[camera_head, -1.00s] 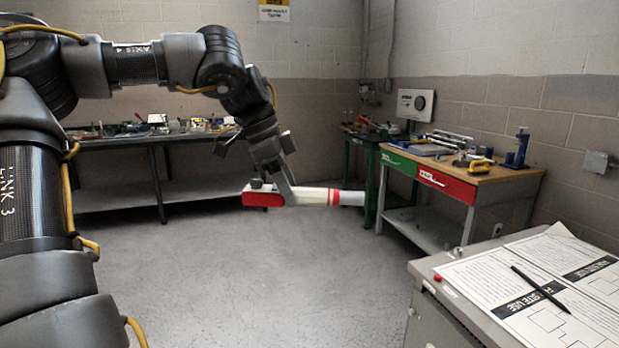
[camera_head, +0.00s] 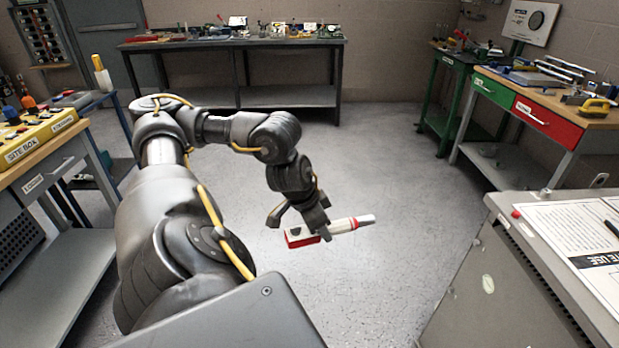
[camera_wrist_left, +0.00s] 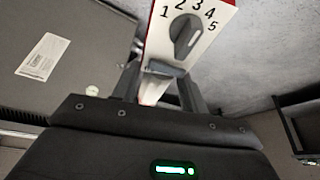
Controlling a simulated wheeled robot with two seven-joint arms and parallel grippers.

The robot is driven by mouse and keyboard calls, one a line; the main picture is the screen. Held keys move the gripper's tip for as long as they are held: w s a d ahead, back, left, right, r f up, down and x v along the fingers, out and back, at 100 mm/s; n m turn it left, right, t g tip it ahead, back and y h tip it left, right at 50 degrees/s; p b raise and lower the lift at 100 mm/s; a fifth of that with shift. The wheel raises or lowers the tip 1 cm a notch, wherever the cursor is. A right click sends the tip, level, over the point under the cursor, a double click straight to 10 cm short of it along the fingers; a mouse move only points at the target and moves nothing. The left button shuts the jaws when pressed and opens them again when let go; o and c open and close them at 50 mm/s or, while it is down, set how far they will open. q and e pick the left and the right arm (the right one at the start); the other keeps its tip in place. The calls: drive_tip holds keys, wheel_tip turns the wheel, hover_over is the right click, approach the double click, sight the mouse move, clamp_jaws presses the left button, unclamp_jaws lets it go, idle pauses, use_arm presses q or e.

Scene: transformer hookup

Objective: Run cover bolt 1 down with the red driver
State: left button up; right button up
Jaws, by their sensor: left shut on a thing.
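The red driver (camera_head: 340,228) is a white tool with a red band, a red end and a grey tip. My left gripper (camera_head: 312,228) is shut on it and holds it in the air over the open floor, its tip to the right. In the left wrist view the driver (camera_wrist_left: 215,15) shows a dark dial with numbers 1 to 5, between the gripper fingers (camera_wrist_left: 160,85). Cover bolt 1 cannot be made out in any view. My right gripper is not in view.
A grey cabinet (camera_head: 480,285) with papers (camera_head: 590,235) on top stands at the right. A drawer bench (camera_head: 548,115) is behind it. A long bench (camera_head: 235,42) stands at the back, a wooden bench (camera_head: 40,150) at the left. The floor between is clear.

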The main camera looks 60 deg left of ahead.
use_arm(q)
drive_tip(key=w+d+f+m, duration=0.2)
drive_tip(key=w+d, duration=0.1)
drive_tip(key=d, duration=0.6)
drive_tip(key=w+d+r+m+h, duration=0.1)
drive_tip(key=w+d+r+m, duration=0.2)
drive_tip(key=d+r, duration=0.2)
drive_tip(key=w+d+r+m+g+h, duration=0.1)
drive_tip(key=d+r, duration=0.4)
drive_tip(key=d, duration=0.5)
drive_tip(key=w+m+h, duration=0.1)
drive_tip(key=w+m, duration=0.1)
drive_tip(key=shift+w+d+r+m+g, duration=0.2)
drive_tip(key=shift+m+g, duration=0.1)
drive_tip(key=shift+m, duration=0.1)
